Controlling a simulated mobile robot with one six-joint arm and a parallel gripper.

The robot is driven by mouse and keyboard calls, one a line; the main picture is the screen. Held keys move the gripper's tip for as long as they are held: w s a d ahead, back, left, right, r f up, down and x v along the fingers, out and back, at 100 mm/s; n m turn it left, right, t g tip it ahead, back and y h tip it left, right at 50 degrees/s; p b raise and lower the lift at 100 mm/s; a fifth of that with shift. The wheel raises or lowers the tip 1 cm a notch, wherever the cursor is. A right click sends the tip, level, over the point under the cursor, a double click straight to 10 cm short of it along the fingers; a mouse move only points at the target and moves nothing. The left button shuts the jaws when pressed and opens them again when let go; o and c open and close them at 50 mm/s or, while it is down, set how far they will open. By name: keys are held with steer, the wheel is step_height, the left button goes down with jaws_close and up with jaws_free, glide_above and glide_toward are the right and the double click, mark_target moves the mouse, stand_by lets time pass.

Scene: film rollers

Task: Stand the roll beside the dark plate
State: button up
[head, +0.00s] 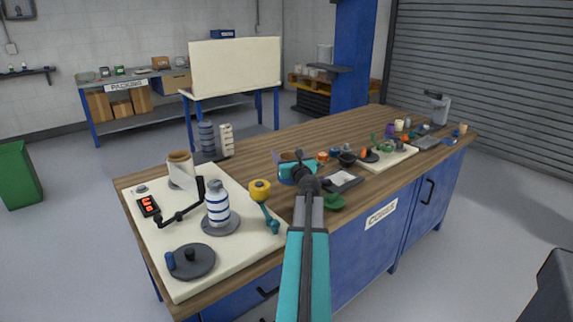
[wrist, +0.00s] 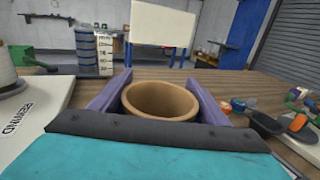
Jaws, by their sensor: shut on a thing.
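My gripper (head: 289,160) is shut on a tan, hollow roll (wrist: 160,103). In the wrist view the roll's open round end shows between two purple fingers (wrist: 163,88). In the head view my wrist mostly hides the roll, which is over the wooden bench near its middle; whether it touches the wood I cannot tell. A dark flat plate (head: 200,159) shows at the foot of a blue-grey stack of rolls (head: 207,137), beyond and left of my gripper. A pale stepped scale (head: 226,140) stands right of the stack.
A white board (head: 222,267) at left carries a striped spool (head: 217,205), a tan cup-like roll (head: 180,168) and a dark disc (head: 190,262). A yellow-topped handle (head: 260,190) is left of my arm. A grey tray (head: 343,181) and small parts lie right. Wood between stack and gripper looks clear.

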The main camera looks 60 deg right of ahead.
steer(key=shift+f+b, duration=0.55)
steer(key=shift+f, duration=1.25)
steer(key=shift+f, duration=0.15)
steer(key=o, duration=1.2)
steer(key=shift+b+v, duration=0.3)
steer(key=shift+v, duration=5.7)
